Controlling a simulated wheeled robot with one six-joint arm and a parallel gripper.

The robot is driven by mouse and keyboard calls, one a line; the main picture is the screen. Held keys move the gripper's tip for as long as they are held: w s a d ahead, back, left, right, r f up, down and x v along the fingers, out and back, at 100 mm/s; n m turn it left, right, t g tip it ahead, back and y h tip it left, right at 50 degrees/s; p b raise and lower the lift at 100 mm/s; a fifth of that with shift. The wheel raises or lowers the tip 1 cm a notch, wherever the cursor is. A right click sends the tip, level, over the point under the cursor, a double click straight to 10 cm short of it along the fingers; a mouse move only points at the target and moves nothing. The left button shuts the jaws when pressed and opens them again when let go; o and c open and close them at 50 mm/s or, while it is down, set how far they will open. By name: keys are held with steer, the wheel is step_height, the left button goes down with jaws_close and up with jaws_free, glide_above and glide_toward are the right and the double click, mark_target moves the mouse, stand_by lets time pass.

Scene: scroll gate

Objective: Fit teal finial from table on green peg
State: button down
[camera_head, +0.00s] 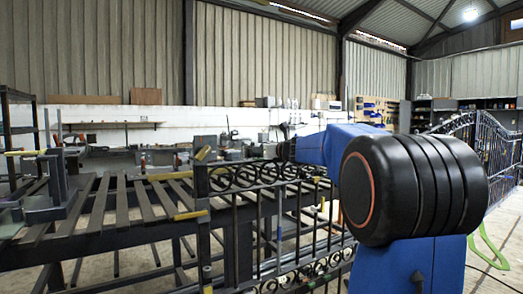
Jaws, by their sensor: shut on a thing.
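I cannot make out the teal finial or the green peg in this view. A black scroll gate (258,188), with a row of rings along its top and upright bars below, stands in front of the slatted metal table (85,222). My blue and black arm reaches from the right toward the middle, over the gate's right part. Its far end is small and dark against the clutter, and I cannot make out my gripper's jaws or anything between them. The arm hides part of the gate and whatever lies behind it.
Yellow-handled clamps (190,215) sit along the table. A grey vise-like fixture (52,205) stands at its left end. Another ornate gate (478,135) stands at the right, with a green curved thing (490,246) on the floor near it. Cluttered benches line the back wall.

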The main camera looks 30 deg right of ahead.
steer(key=shift+f, duration=0.4)
steer(key=c, duration=1.4)
jaws_free()
steer(key=s+r, duration=0.1)
steer(key=s, duration=1.6)
steer(key=shift+s+d, duration=0.2)
steer(key=shift+d, duration=0.1)
steer(key=shift+r, duration=0.1)
steer(key=s+a+f+n+g+y, duration=0.25)
steer(key=s+a+f+n, duration=0.35)
steer(key=a+f+n, duration=0.4)
steer(key=s+a+f+n+g+y, duration=0.1)
steer(key=s+a+f+n+g, duration=0.35)
steer(key=a+f+n, duration=0.5)
steer(key=s+a+f+n+g+h, duration=0.3)
steer(key=s+f+n, duration=1.3)
steer(key=s, duration=0.6)
step_height(320, 180, down, 2)
steer(key=shift+a+f+g+h, duration=0.2)
steer(key=shift+g+h, duration=0.35)
steer(key=shift+g, duration=0.65)
